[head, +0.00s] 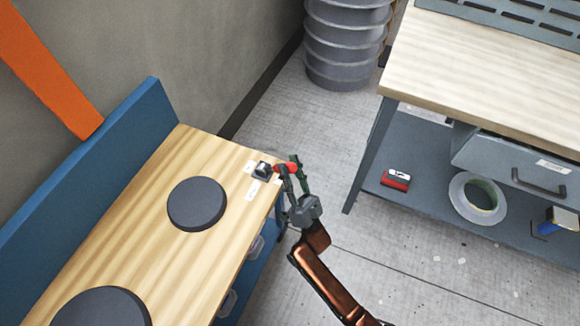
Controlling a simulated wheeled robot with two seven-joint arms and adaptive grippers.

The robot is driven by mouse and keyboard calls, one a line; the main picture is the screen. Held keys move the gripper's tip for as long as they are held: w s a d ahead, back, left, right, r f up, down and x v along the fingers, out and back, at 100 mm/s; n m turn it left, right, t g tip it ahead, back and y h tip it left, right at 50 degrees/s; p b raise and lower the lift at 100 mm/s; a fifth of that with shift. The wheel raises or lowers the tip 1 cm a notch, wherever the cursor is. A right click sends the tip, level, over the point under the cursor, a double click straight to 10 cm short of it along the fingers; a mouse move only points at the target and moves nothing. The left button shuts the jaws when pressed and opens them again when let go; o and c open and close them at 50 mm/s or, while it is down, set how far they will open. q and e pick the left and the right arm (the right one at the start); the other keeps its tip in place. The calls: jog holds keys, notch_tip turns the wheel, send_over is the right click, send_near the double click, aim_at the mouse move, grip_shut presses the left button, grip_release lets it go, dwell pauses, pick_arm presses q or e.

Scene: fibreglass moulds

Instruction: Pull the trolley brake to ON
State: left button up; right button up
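The trolley brake is a small dark base with a light grey top (263,170), near the right edge of the trolley's wooden top (225,160). Its red handle (288,168) points right, towards the trolley's edge. Small white labels lie around the base, their text too small to read. My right gripper (289,164) is at the red handle, with one finger in front of it and the other by its far end. Whether the fingers press on the handle I cannot tell. My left gripper is not in view.
Dark round discs (197,204) lie on the trolley top, with a blue panel (100,170) behind. A workbench (480,75) stands right, its lower shelf (425,195) holding a tape roll (459,196) and a red-and-white item (396,180). Grey stacked drums (345,45) stand behind. Floor between is clear.

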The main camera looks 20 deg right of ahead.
jog(key=shift+o, duration=0.8)
jog(key=shift+f, duration=0.1)
jog(key=v, duration=1.1)
jog(key=shift+s+f, duration=0.2)
jog(key=shift+s, duration=0.1)
jog(key=shift+f, duration=0.1)
